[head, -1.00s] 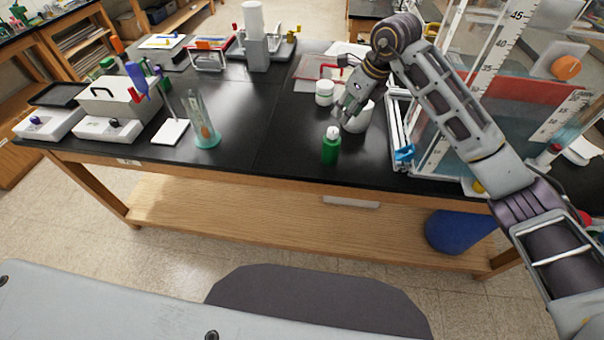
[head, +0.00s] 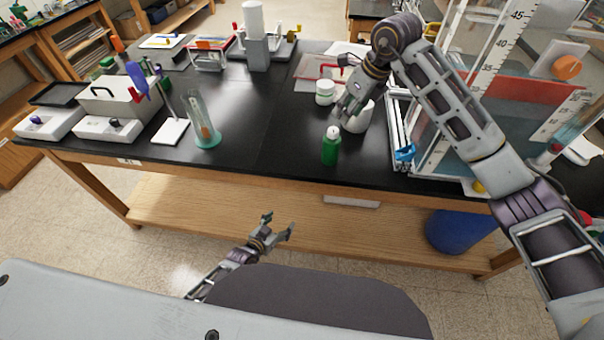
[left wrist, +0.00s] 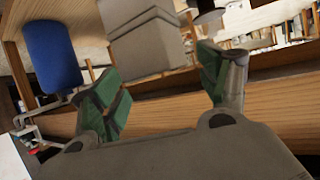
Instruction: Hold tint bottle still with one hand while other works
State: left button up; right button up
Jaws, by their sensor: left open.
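The tint bottle, green with a white cap (head: 331,148), stands upright near the front edge of the black bench. My left gripper (head: 279,223) is open and empty, in front of the bench and below its top, lower left of the bottle. In the left wrist view, its two green-padded fingers (left wrist: 160,88) are spread with nothing between them; the bottle is not seen there.
A white jar (head: 324,92) stands behind the bottle. A glass cylinder (head: 202,122) stands to the left, with clear black bench (head: 265,135) between. A clear tank with a scale (head: 480,110) stands right. A wooden shelf (head: 240,212) runs below the bench top.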

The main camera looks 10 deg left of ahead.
pick_arm(q)
jog(key=w+d+r+t+h, duration=0.1)
jog(key=d+r, duration=0.1)
jog(key=r, duration=0.4)
jog(key=w+d+r+t+h, duration=0.1)
jog(key=w+d+r, duration=0.1)
jog(key=r, duration=0.3)
jog(key=m+t+h, duration=0.1)
jog(key=t+h, duration=0.1)
send_near(326, 150)
jog(key=v, duration=0.3)
jog(key=shift+w+r+m+g, duration=0.3)
jog(key=shift+w, duration=0.05)
jog(key=shift+w, duration=0.1)
jog(key=shift+x, duration=6.8)
jog(key=shift+d, duration=0.15)
jog(key=shift+c, duration=0.2)
